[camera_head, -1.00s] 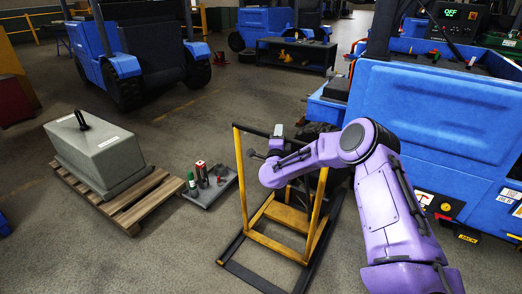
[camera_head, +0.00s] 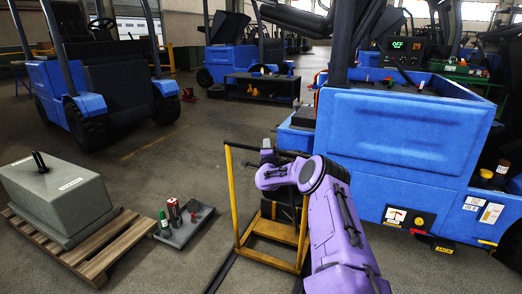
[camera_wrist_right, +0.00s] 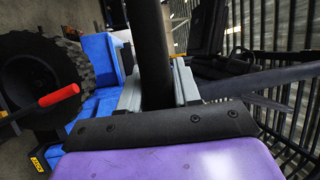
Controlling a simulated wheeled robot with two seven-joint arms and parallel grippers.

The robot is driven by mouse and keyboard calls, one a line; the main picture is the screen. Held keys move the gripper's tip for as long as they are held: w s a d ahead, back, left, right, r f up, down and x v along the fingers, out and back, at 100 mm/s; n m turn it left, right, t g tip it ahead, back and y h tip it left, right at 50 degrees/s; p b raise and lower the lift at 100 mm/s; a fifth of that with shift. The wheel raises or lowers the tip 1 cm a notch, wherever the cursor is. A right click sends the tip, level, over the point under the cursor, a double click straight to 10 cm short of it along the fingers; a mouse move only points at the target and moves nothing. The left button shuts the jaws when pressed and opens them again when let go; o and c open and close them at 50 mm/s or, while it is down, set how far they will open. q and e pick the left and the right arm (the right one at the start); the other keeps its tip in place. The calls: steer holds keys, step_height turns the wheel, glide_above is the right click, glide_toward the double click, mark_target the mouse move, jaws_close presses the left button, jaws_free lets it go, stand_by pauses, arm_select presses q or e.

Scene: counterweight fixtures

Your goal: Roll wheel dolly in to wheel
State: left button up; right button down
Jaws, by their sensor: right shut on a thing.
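The wheel dolly (camera_head: 233,200) is a yellow upright frame with dark base rails on the floor, in the middle of the head view, close to the blue forklift. My right gripper (camera_head: 266,152) is at the top of its frame. In the right wrist view, the grey fingers of my right gripper (camera_wrist_right: 156,92) are shut around a dark bar (camera_wrist_right: 152,45). A large black wheel (camera_wrist_right: 32,75) shows at the left there, beside blue bodywork. In the head view my purple arm and the frame hide much of the area behind the dolly. My left gripper is not in view.
The blue forklift (camera_head: 400,120) fills the right side. At the left, a grey counterweight (camera_head: 62,200) sits on a wooden pallet (camera_head: 95,262), beside a low grey tray (camera_head: 185,232) holding bottles. Another forklift (camera_head: 95,90) stands behind. Floor between the tray and background machines is clear.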

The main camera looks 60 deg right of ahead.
steer(key=shift+s+d+r, duration=0.1)
steer(key=shift+d+r, duration=0.05)
steer(key=shift+r, duration=0.1)
steer(key=c, duration=1.1)
jaws_free()
steer(key=shift+c, duration=0.2)
steer(key=shift+o, duration=1.3)
steer(key=shift+d+f, duration=0.2)
steer(key=shift+f, duration=0.05)
steer(key=shift+a, duration=0.1)
steer(key=shift+a, duration=0.1)
steer(key=p+v, duration=0.3)
steer(key=v, duration=0.7)
steer(key=shift+a+p, duration=0.15)
steer(key=shift+p, duration=0.2)
